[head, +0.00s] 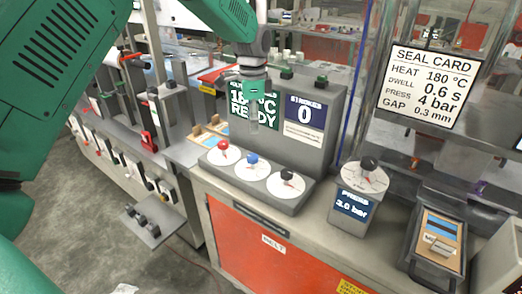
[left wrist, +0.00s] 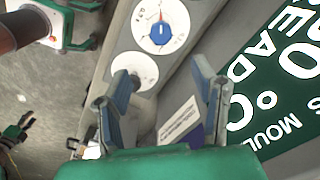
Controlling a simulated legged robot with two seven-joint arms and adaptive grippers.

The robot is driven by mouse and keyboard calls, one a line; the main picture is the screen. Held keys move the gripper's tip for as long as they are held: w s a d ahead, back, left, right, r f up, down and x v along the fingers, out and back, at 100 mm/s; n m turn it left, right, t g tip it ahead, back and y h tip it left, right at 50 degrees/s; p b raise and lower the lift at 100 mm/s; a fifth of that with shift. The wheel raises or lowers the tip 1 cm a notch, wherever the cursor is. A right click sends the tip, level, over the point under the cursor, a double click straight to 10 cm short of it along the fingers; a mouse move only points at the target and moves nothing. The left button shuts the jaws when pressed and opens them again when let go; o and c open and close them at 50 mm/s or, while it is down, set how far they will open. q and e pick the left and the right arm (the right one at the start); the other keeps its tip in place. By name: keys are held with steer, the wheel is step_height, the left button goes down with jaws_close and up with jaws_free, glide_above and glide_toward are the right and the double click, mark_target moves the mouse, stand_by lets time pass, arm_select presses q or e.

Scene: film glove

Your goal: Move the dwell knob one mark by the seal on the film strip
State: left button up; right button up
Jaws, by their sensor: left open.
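Three round white dials sit in a row on the grey panel: a red knob (head: 222,145), a blue knob (head: 252,160) and a black knob (head: 287,176). Their small labels are unreadable, so I cannot tell which is dwell. My left gripper (head: 254,122) hangs above the dials, in front of the display. In the left wrist view it (left wrist: 163,80) is open and empty; the blue knob (left wrist: 159,33) lies beyond the fingertips, and another dial (left wrist: 133,70) is partly covered by a finger. A brown-and-blue strip, seemingly the film (head: 441,232), lies in a tray at right.
The seal card (head: 433,86) reads heat 180 °C, dwell 0.6 s, press 4 bar, gap 0.3 mm. A press box (head: 352,204) reading 3.0 bar carries another black knob (head: 368,163). The green display (head: 240,118) is partly hidden; the counter (head: 304,115) shows 0.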

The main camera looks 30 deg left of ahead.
mark_target(253, 155)
arm_select(q)
steer(key=f, duration=0.8)
steer(key=a+f, duration=0.1)
steer(key=f, duration=0.3)
steer(key=shift+p, duration=0.3)
steer(key=shift+d+f, duration=0.1)
steer(key=shift+f, duration=0.1)
steer(key=shift+w+d+r, duration=0.1)
steer(key=shift+d, duration=0.25)
steer(key=c, duration=1.2)
steer(key=shift+o, duration=0.4)
steer(key=shift+a, duration=0.2)
